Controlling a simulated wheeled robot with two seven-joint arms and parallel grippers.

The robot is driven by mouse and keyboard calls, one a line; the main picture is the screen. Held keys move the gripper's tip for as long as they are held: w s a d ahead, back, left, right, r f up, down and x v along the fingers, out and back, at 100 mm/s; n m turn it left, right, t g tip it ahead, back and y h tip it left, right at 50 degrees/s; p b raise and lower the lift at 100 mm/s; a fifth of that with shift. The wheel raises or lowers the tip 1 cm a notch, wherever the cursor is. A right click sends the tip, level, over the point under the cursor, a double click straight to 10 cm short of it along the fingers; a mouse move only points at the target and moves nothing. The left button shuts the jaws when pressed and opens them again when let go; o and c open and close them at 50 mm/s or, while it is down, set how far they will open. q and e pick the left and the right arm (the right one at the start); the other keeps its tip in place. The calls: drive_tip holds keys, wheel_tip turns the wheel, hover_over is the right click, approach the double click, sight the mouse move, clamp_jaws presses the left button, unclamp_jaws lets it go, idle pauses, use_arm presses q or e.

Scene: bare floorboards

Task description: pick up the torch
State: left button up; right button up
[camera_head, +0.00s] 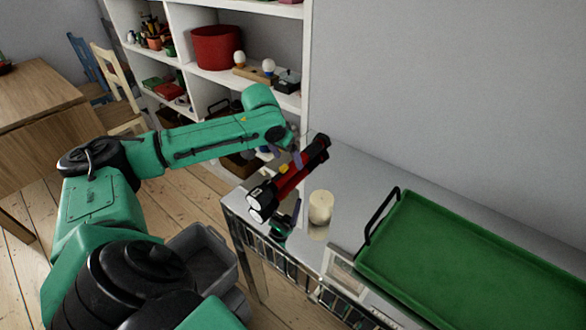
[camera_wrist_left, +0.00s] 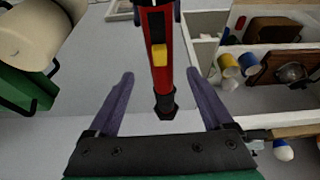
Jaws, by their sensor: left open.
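The torch (camera_head: 288,183) is red and black with a yellow switch. It lies on the grey metal tabletop near its left end, with its pale lens end towards the front edge. In the left wrist view the torch (camera_wrist_left: 158,75) runs between the fingers, its black tail end nearest the palm. My left gripper (camera_wrist_left: 160,76) is open, with one purple finger on each side of the torch and gaps between. In the head view the left gripper (camera_head: 285,156) is at the torch, partly hidden by the arm and torch. My right gripper is not in view.
A cream candle (camera_head: 320,207) stands close to the torch's right. A green tray (camera_head: 470,262) with black handles covers the table's right. A white shelf (camera_head: 305,85) with several objects rises behind. A grey bin (camera_head: 213,238) stands on the floor at left.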

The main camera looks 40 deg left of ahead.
sight(291, 164)
use_arm(q)
drive_tip(key=x, duration=0.6)
drive_tip(key=shift+w+a+f, duration=0.15)
drive_tip(key=shift+w+f, duration=0.05)
drive_tip(key=shift+s+r, duration=0.1)
clamp_jaws()
drive_tip(key=shift+r, duration=0.1)
drive_tip(key=shift+r, duration=0.35)
wheel_tip(291, 164, up, 19)
drive_tip(key=p, duration=0.1)
drive_tip(key=shift+p, duration=0.35)
